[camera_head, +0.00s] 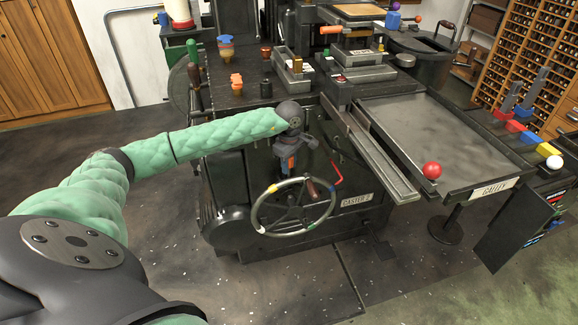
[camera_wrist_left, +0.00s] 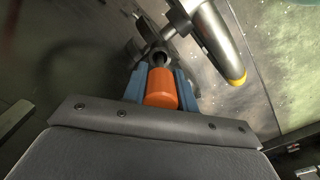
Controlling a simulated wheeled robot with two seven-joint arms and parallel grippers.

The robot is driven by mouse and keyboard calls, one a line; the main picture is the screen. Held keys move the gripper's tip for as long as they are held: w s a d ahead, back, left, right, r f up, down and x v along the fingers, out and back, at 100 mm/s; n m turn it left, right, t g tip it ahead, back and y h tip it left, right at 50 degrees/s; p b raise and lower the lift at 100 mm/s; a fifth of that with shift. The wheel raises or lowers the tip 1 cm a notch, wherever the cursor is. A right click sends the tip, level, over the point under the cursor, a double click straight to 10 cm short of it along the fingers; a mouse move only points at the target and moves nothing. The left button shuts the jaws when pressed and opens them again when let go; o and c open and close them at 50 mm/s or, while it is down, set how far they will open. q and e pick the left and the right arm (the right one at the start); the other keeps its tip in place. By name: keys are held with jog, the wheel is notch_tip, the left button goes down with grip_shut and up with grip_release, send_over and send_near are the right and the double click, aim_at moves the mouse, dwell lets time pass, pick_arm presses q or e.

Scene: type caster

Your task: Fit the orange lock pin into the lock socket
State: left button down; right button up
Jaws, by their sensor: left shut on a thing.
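My left gripper (camera_head: 289,166) points down at the front of the dark caster machine, just above the handwheel. In the left wrist view its two blue fingers (camera_wrist_left: 161,98) are shut on the orange lock pin (camera_wrist_left: 161,86), one on each side. Only a little orange of the pin (camera_head: 291,162) shows in the head view. Just beyond the pin's far end is a dark round opening (camera_wrist_left: 160,58), probably the lock socket. I cannot tell whether the pin touches or enters it. My right gripper is not in view.
The silver handwheel (camera_head: 262,223) with a yellow mark is close to the gripper; its rim (camera_wrist_left: 218,40) passes at the right in the wrist view. A red bent handle (camera_head: 337,176) is to the right. The galley table (camera_head: 430,135) holds a red ball (camera_head: 431,170).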

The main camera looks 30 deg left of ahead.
pick_arm(q)
jog(key=shift+r, duration=0.55)
jog(key=shift+d, duration=0.1)
dwell(0.8)
jog(key=shift+b, duration=0.5)
dwell(0.8)
jog(key=shift+f+b, duration=0.65)
jog(key=shift+f, duration=0.35)
jog(key=shift+s+f+b, duration=0.15)
jog(key=shift+f+b, duration=0.3)
jog(key=shift+f, duration=0.15)
jog(key=c, duration=1)
grip_release()
jog(key=shift+c, duration=0.2)
jog(key=shift+f, duration=0.1)
